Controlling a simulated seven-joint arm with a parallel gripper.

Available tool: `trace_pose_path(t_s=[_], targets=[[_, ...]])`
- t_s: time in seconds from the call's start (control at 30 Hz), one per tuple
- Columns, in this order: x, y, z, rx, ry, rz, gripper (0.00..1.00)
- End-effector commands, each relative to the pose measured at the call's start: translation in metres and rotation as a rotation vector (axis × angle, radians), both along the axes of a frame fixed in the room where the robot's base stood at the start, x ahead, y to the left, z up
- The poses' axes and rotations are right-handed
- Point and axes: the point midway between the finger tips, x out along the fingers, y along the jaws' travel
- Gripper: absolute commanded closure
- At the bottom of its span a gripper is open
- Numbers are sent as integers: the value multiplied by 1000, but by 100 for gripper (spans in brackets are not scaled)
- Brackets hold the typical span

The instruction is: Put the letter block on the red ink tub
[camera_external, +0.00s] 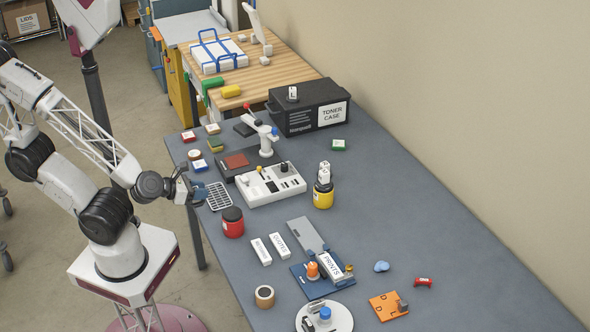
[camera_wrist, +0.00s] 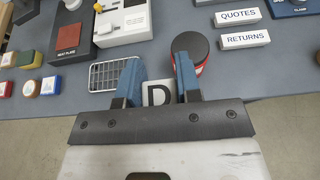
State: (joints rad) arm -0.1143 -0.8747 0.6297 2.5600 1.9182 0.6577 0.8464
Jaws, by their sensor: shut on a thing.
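My gripper (camera_external: 198,192) is at the left edge of the blue-grey table, over the side of the wire grid tray. In the wrist view my gripper (camera_wrist: 156,72) is shut on a white letter block (camera_wrist: 158,94) marked D, held between the blue fingers. The block cannot be made out in the external view. The red ink tub (camera_external: 232,223) stands on the table near its left edge, to the right of and nearer than the gripper, with a dark lid. In the wrist view the tub (camera_wrist: 190,46) is just beyond the right finger, its lid top bare.
The wire grid tray (camera_external: 219,196) lies beside the gripper. A yellow tub (camera_external: 323,198) carries stacked white blocks. A white device (camera_external: 268,185) stands behind the tray. White bars labelled QUOTES (camera_external: 280,245) and RETURNS (camera_external: 261,252) lie right of the red tub.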

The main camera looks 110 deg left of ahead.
Motion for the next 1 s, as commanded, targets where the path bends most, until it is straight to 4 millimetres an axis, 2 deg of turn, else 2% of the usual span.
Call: trace_pose_path(t_s=[0.13,0.37,0.7,0.83,1.0], targets=[[6,3,-1,-1,2,0,100],[30,12,-3,-1,1,0,100],[83,35,-9,0,0,1,100],[96,40,-10,-1,-1,0,100],[103,43,-10,0,0,-1,100]])
